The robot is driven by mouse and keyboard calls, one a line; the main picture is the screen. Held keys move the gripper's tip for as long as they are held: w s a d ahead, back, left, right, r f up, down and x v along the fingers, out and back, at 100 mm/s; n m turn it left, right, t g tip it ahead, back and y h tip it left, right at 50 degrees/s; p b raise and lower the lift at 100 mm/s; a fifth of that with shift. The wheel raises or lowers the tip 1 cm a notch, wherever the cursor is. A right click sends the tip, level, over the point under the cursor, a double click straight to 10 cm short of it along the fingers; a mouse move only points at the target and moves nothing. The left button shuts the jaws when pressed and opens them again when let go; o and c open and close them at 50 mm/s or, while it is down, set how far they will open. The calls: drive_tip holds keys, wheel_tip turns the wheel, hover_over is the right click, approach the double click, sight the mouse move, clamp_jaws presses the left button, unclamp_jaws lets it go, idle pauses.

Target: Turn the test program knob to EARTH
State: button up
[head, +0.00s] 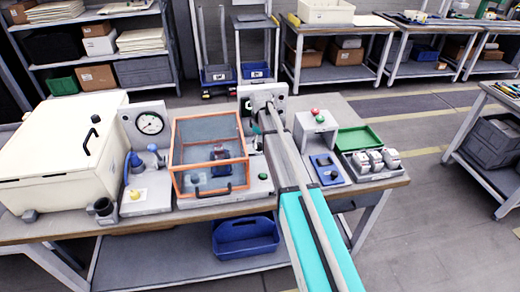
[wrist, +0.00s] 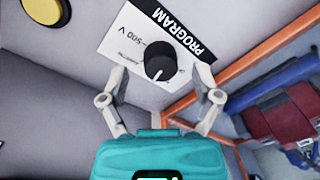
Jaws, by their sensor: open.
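In the wrist view the black program knob (wrist: 160,62) sits on a white label marked "PROGRAM" and "~500 V". A white pointer line on the knob points down and slightly left in the picture. The rest of the label's small print is unreadable, and I cannot make out the word EARTH. My gripper (wrist: 162,72) is open, with one fingertip on each side of the knob and a visible gap on both sides. I cannot tell how far the fingertips are above the panel. In the head view my arm reaches to a grey upright panel (head: 246,91); the knob is not discernible there.
A yellow button (wrist: 43,10) is at the upper left of the wrist view. The orange-framed clear box (head: 210,155) stands close to the left of my arm, with its edge also at the right of the wrist view. A grey box with red and green buttons (head: 316,130) stands right.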

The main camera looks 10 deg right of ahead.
drive_tip(key=shift+f+b, duration=0.5)
drive_tip(key=shift+f, duration=0.3)
clamp_jaws()
